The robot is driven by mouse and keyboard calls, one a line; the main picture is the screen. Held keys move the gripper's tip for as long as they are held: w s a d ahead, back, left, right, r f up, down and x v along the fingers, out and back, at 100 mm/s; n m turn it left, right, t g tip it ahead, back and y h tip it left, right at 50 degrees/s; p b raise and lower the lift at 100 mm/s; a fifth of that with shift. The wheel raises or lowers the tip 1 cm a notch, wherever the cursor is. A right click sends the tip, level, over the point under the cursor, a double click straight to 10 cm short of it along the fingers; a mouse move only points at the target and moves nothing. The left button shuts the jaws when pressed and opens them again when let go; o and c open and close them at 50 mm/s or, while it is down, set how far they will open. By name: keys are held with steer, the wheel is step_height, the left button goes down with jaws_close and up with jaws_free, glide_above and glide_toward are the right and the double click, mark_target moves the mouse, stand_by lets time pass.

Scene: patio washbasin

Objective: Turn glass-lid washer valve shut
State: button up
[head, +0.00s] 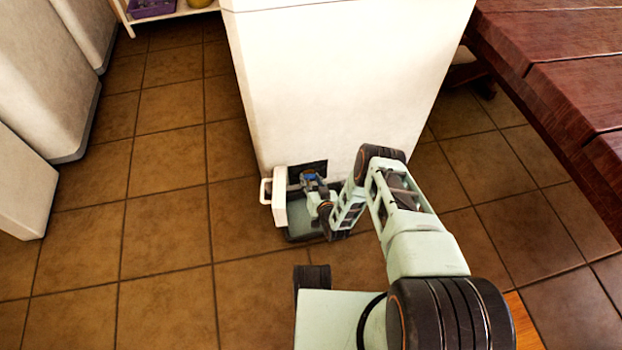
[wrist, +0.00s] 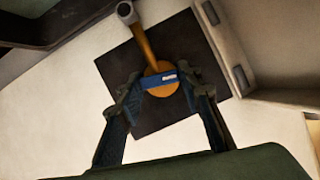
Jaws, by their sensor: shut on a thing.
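The washer valve has a blue handle (wrist: 160,81) with a small white label, set on a round brass body with a brass pipe (wrist: 141,42) running to a grey end. It sits in front of a dark square opening (wrist: 122,72) in the white washer (head: 340,80). In the wrist view, my gripper (wrist: 163,82) has one finger at each end of the blue handle and is shut on it. In the head view, my gripper (head: 313,186) is low at the washer's front, and the handle is small there. The washer's glass lid is out of view.
An open white flap with a handle (head: 280,197) stands left of my gripper; a grey-green tray-like part (head: 304,222) lies below. A dark red wooden table (head: 560,60) is at right, pale cabinets (head: 50,70) at left. Tiled floor (head: 165,235) between is clear.

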mark_target(308, 158)
steer(key=shift+a+n+h, duration=0.1)
steer(key=shift+n+h, duration=0.4)
steer(key=shift+n, duration=0.3)
steer(key=o, duration=1.2)
steer(key=shift+c, duration=0.2)
steer(key=shift+r, duration=0.15)
step_height(308, 158, up, 10)
steer(key=shift+f, duration=0.1)
